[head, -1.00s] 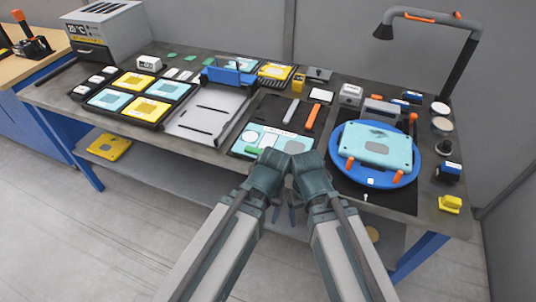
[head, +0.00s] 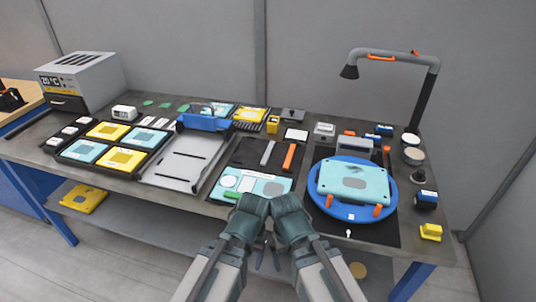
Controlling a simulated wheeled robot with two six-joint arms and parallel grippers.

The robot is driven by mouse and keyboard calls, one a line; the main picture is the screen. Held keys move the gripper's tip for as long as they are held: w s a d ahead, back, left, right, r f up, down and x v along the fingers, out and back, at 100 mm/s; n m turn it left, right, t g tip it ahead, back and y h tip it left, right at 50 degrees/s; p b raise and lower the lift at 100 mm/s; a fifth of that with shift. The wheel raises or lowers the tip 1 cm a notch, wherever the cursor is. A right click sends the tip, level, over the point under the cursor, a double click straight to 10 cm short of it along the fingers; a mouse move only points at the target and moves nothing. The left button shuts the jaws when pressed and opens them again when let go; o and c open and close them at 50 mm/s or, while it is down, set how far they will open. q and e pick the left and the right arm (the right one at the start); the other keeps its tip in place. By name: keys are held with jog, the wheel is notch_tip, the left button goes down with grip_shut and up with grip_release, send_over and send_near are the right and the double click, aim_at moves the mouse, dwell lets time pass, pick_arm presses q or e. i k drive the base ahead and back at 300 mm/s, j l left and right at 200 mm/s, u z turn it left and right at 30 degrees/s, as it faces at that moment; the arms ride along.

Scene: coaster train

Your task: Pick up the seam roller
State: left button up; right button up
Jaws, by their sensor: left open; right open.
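I cannot single out the seam roller for certain. A long orange-handled tool (head: 289,157) lies on the dark mat in the middle of the bench, beside a slim grey tool (head: 267,153). My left gripper (head: 259,254) and my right gripper (head: 277,259) are close together in front of the bench's front edge, fingers pointing down. Their fingers are small and partly hidden behind my wrists. Both are open, with nothing seen between them, and apart from the tools.
A blue round turntable (head: 324,209) carries a light-blue panel with orange clamps (head: 352,182). A grey tray with a blue bar (head: 188,160) lies left of the mat. A lamp (head: 422,90) stands back right, a grey oven (head: 85,82) back left. Small blocks crowd the back and right.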

aim_at(424, 199)
jog(key=z, duration=1.35)
